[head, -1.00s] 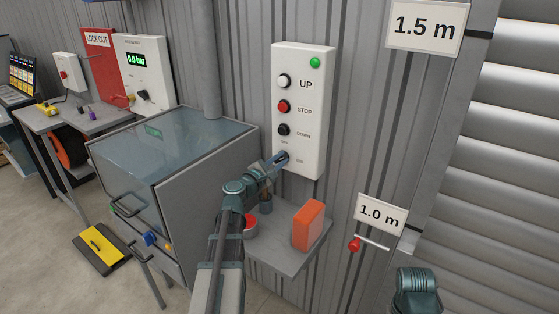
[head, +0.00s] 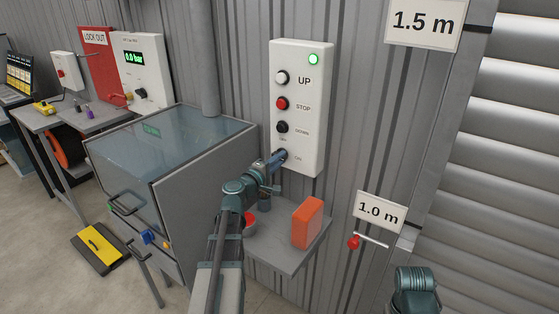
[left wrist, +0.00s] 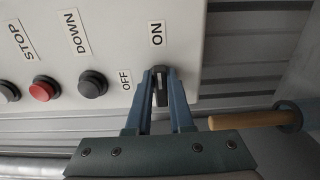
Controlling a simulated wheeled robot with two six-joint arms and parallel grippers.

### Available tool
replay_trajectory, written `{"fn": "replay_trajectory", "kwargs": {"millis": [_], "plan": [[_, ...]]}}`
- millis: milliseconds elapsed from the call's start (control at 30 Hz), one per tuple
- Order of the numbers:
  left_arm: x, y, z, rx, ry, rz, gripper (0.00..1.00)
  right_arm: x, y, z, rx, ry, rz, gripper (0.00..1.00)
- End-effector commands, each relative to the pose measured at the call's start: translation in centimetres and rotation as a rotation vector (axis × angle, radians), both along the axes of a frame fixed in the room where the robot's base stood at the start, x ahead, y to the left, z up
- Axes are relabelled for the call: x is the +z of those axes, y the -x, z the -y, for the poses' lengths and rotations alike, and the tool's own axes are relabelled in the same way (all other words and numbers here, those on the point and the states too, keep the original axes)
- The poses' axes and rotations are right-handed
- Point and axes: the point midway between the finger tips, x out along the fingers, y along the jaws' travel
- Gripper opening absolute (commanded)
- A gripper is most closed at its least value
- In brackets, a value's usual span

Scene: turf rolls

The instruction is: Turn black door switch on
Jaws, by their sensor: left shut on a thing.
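The black door switch (left wrist: 160,90) sits on the white control box (head: 318,150). My left gripper (left wrist: 161,92) is shut on it, one finger on each side, as the left wrist view shows. The switch's pale mark lies on its end toward the ON label (left wrist: 157,33); the OFF label (left wrist: 125,80) is off to the left. In the head view my left gripper (head: 279,157) hides the switch. The green lamp (head: 313,59) at the box's top looks bright, with a pale centre. My right gripper is not in view; only part of that arm shows at lower right.
A black DOWN button (head: 282,127), red STOP button (head: 282,104) and white UP button (head: 282,78) are above the switch. A shelf (head: 285,255) below holds an orange block (head: 307,223). A grey cabinet (head: 205,190) stands left. A wooden handle (left wrist: 240,119) shows near the gripper.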

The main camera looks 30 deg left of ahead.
Motion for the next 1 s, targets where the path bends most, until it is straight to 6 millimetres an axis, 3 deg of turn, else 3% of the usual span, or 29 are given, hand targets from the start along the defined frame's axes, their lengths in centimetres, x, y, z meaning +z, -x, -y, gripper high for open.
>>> {"fn": "replay_trajectory", "kwargs": {"millis": [567,600,767,1000], "plan": [[-0.14,0.11,0.14,-0.003,-0.034,0.000,0.00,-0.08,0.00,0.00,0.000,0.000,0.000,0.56],[-0.14,0.11,0.14,-0.003,-0.034,0.000,0.22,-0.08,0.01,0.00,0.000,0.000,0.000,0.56],[-0.12,0.09,0.11,-0.002,-0.032,0.001,0.50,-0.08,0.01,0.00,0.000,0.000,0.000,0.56],[-0.08,0.04,0.05,-0.001,-0.031,0.001,0.50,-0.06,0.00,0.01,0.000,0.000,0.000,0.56]]}}
